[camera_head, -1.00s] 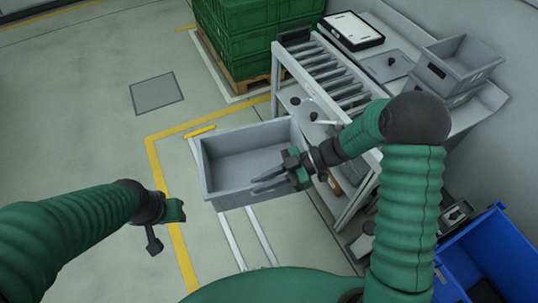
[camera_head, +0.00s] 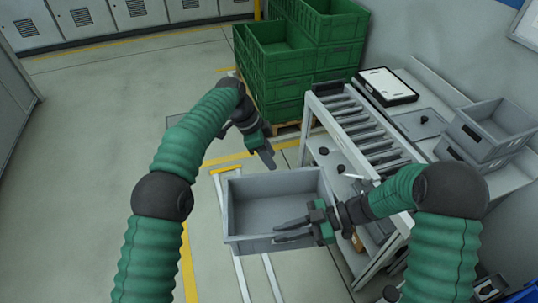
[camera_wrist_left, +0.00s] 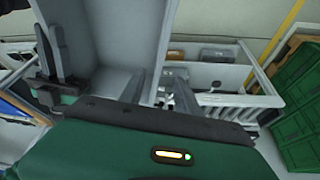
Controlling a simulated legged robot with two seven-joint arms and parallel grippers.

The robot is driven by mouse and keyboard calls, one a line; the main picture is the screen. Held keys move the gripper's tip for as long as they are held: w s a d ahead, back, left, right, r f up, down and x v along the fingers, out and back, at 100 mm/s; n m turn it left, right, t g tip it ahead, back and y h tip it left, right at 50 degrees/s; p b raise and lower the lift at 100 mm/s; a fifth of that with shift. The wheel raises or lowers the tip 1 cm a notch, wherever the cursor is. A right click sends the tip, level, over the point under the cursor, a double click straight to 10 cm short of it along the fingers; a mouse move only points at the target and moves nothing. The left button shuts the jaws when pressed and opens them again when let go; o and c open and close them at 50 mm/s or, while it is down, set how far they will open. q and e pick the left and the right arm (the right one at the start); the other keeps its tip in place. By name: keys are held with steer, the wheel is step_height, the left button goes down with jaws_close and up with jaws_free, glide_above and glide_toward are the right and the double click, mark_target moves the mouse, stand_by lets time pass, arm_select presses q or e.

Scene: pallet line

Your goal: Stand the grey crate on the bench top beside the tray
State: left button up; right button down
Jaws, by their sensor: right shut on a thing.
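The grey crate (camera_head: 250,215) is open-topped and empty, left of the roller bench in the head view. My right gripper (camera_head: 292,231) is shut on its near wall. I cannot tell whether the crate's underside touches anything. My left gripper (camera_head: 266,155) is just beyond the crate's far rim; its fingers are apart and empty in the left wrist view (camera_wrist_left: 160,92), with the crate wall (camera_wrist_left: 146,35) close by. A black-rimmed tray with a white inside (camera_head: 388,86) lies on the bench top (camera_head: 436,93).
A roller section (camera_head: 362,130) runs along the bench's near side. A flat grey plate (camera_head: 420,124) lies between the tray and two stacked grey bins (camera_head: 488,135). Green crates (camera_head: 275,65) stand on a pallet behind. Open floor lies to the left.

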mark_target(283, 176)
arm_select(q)
steer(key=shift+d+f, duration=0.3)
arm_select(e)
steer(key=shift+d, duration=0.1)
arm_select(q)
steer(key=x, duration=1.1)
arm_select(e)
steer(key=shift+r, duration=0.1)
arm_select(q)
steer(key=shift+c, duration=0.5)
steer(key=c, duration=0.7)
jaws_close()
arm_select(e)
steer(key=shift+s, duration=0.1)
arm_select(q)
steer(key=shift+w+a, duration=0.2)
steer(key=shift+w, duration=0.05)
arm_select(e)
steer(key=shift+s, duration=0.15)
